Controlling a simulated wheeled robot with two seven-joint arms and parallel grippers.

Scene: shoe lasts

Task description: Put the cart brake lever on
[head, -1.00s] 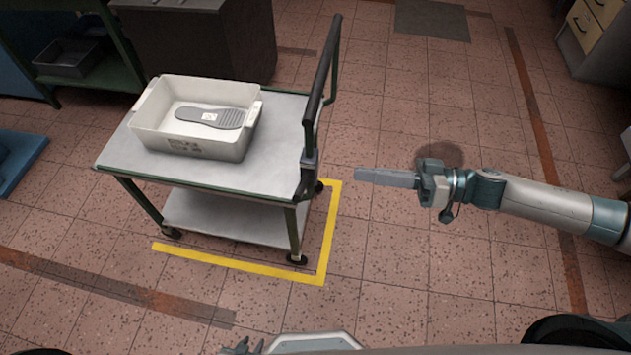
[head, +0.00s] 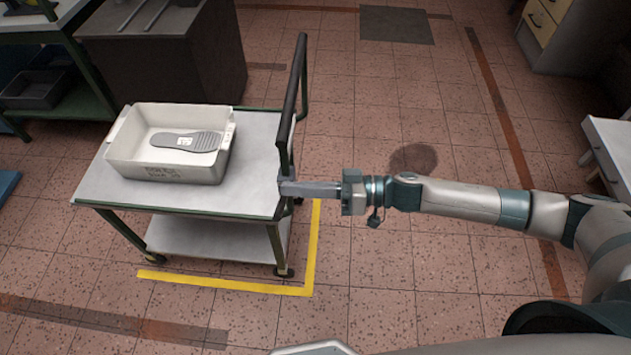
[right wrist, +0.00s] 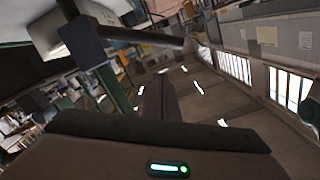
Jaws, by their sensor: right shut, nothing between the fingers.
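The cart (head: 250,180) stands at left centre in the head view, with its dark push handle (head: 302,75) rising from its right end. The brake lever, a dark part at the foot of the handle in the earlier view, is now largely hidden behind my fingertips; its position cannot be told. My right gripper (head: 284,188) is shut and empty, its long grey fingers pointing left with tips at the handle's foot. Whether they touch is unclear. In the right wrist view a dark block with a bar (right wrist: 140,36) shows close ahead, upper left. My left gripper is not in view.
A white crate (head: 190,176) holding a grey shoe sole (head: 187,141) sits on the cart. Yellow floor tape (head: 230,284) runs around the cart's near right corner. A dark cabinet (head: 165,55) stands behind it. The floor right of the cart is open beyond my arm.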

